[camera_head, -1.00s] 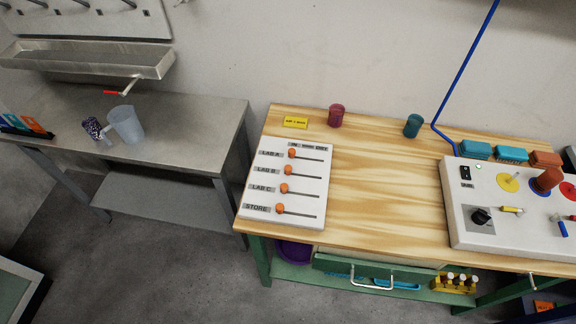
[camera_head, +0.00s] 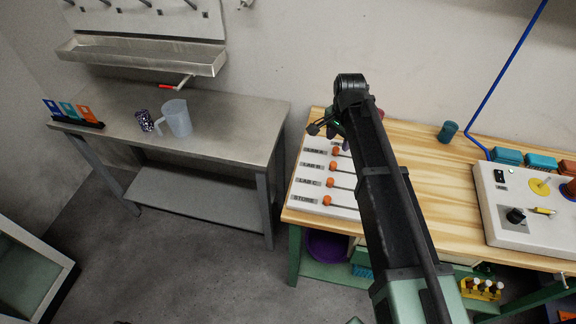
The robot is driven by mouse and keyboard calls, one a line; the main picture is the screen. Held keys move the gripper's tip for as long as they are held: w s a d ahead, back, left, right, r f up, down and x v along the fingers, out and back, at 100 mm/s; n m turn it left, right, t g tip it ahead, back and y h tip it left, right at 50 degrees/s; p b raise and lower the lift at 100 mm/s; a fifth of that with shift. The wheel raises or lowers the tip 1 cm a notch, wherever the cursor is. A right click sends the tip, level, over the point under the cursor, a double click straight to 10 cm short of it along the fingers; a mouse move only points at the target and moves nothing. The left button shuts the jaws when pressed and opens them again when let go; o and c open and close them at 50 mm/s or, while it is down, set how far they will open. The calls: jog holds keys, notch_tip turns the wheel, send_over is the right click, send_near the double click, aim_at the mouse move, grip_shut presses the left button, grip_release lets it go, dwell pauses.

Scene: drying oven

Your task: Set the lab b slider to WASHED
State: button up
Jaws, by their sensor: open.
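The white slider panel (camera_head: 318,212) lies on the wooden bench, with rows labelled LAB A, LAB B, LAB C and STORE. The LAB B slider (camera_head: 331,167) is an orange knob at the left part of its slot, close to its label. The other orange knobs stand in a similar left position. My gripper (camera_head: 318,129) is over the far end of the panel, above and beyond the LAB A knob (camera_head: 336,151), apart from the LAB B knob. It is open and looks empty. My arm hides the panel's right part and most of its column headings.
A white control box (camera_head: 500,235) with knobs stands at the right of the bench. A teal cup (camera_head: 447,131) stands at the back. A steel table (camera_head: 225,145) with a clear jug (camera_head: 177,118) is at the left, across a gap.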

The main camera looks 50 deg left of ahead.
aim_at(334, 164)
notch_tip(334, 164, down, 11)
jog(key=m+b, duration=0.2)
jog(key=b, duration=0.9)
jog(key=shift+s+a, duration=0.1)
jog(key=shift+a, duration=0.05)
jog(key=shift+r, duration=0.1)
jog(key=shift+c, duration=0.2)
grip_shut()
